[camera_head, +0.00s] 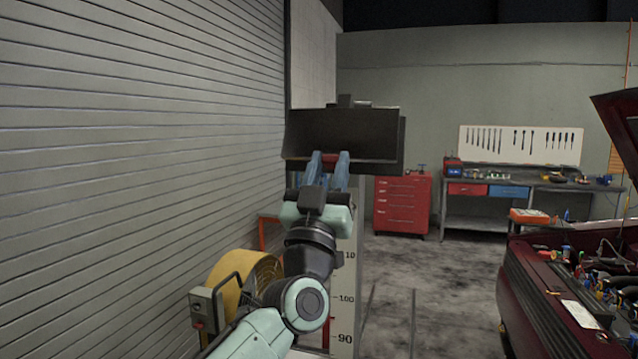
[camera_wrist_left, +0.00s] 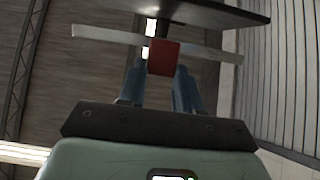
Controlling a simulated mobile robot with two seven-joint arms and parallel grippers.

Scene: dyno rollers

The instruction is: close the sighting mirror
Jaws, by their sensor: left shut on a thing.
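The sighting mirror's dark housing (camera_head: 343,130) sits on top of a post (camera_head: 345,260) with a number scale, in the middle of the head view. A red tab (camera_wrist_left: 163,58) on a thin pale strip (camera_wrist_left: 215,54) shows in the left wrist view, below a dark panel (camera_wrist_left: 205,10). My left gripper (camera_head: 329,158) reaches up to the housing's lower front edge. Its blue fingers are shut on the red tab, one on each side. The mirror face and its hinge cannot be made out. My right gripper is in neither view.
A ribbed shutter wall (camera_head: 140,130) runs close along the left. A yellow reel (camera_head: 250,280) is beside my left arm. A car with an open engine bay (camera_head: 570,270) stands at the right. A red tool cabinet (camera_head: 402,203) and a workbench (camera_head: 530,190) are behind.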

